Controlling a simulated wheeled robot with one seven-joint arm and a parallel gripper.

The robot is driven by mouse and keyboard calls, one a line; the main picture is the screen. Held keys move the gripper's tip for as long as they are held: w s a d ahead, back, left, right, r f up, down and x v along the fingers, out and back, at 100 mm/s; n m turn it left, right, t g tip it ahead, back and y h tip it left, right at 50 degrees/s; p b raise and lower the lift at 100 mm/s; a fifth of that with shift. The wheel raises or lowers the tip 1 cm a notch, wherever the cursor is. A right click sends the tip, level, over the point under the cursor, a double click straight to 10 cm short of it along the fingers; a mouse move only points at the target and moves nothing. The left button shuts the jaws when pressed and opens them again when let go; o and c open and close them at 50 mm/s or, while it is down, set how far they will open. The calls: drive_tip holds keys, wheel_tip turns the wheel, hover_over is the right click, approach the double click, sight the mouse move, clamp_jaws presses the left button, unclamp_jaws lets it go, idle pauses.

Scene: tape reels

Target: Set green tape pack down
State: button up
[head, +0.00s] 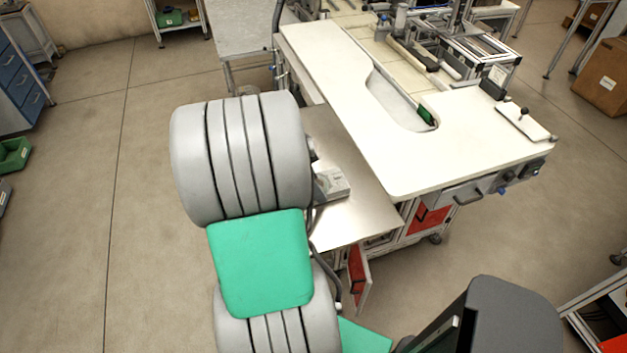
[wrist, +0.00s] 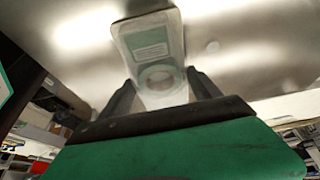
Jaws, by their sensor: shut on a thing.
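The tape pack (wrist: 147,42) is a pale, clear-looking packet with a greenish printed label and a round reel showing through it. My gripper (wrist: 160,80) has one dark finger on each side of the pack's near end and is shut on it. In the head view the pack (head: 334,184) shows just right of my arm, over the grey metal side table (head: 345,228). I cannot tell whether it touches the surface. My arm hides most of the gripper in the head view.
The white worktable (head: 440,165) stands right of the metal table, with a small green object (head: 427,115) in its cutout. Equipment stands at its back. The metal surface in front of the pack is clear. A red-panelled cabinet (head: 430,217) is below.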

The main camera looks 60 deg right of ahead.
drive_tip(key=o, duration=1.6)
drive_tip(key=shift+f, duration=0.1)
drive_tip(key=shift+c, duration=0.2)
drive_tip(key=v, duration=1.2)
drive_tip(key=w+a+r+n+t, duration=0.1)
drive_tip(key=w+a+n+t, duration=0.3)
drive_tip(key=w+a+n, duration=0.75)
drive_tip(key=w+a+f+n+t+y, duration=0.1)
drive_tip(key=a+n+t+y, duration=0.2)
drive_tip(key=a+n, duration=1.2)
drive_tip(key=a, duration=0.7)
drive_tip(key=shift+w+a, duration=0.15)
drive_tip(key=shift+a, duration=0.2)
